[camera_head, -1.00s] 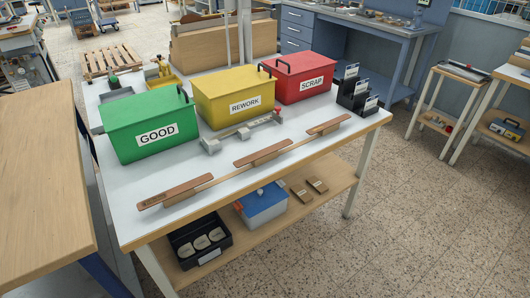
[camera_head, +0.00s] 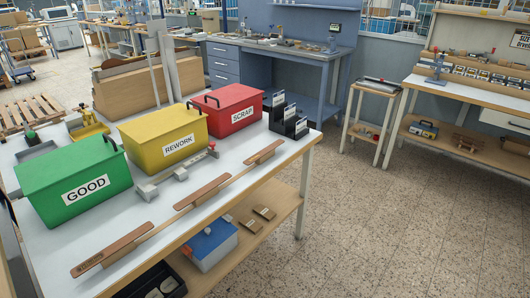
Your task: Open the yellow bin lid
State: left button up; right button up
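The yellow bin (camera_head: 165,148) is labelled REWORK and stands on the white-topped table between the other two bins. Its yellow lid (camera_head: 158,126) is closed, with a dark handle (camera_head: 193,105) at its right end. The green bin (camera_head: 78,188), labelled GOOD, stands to its left with its lid closed. The red bin (camera_head: 232,112), labelled SCRAP, stands to its right, also closed. Neither of my grippers shows in the head view.
The white table (camera_head: 220,186) carries a grey metal fixture (camera_head: 170,177) before the yellow bin and a long wooden strip (camera_head: 178,206) along its front edge. A black card holder (camera_head: 287,120) stands at the right end. Open floor (camera_head: 400,220) lies to the right.

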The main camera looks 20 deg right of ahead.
aim_at(144, 129)
jog(key=i+l, duration=0.25)
jog(key=l, duration=0.25)
jog(key=i+l+u, duration=0.25)
jog(key=l+u, duration=0.25)
jog(key=l, duration=0.15)
jog(key=i+l+u, duration=0.1)
jog(key=l+u, duration=0.45)
jog(key=l, duration=0.2)
jog(key=i, duration=0.05)
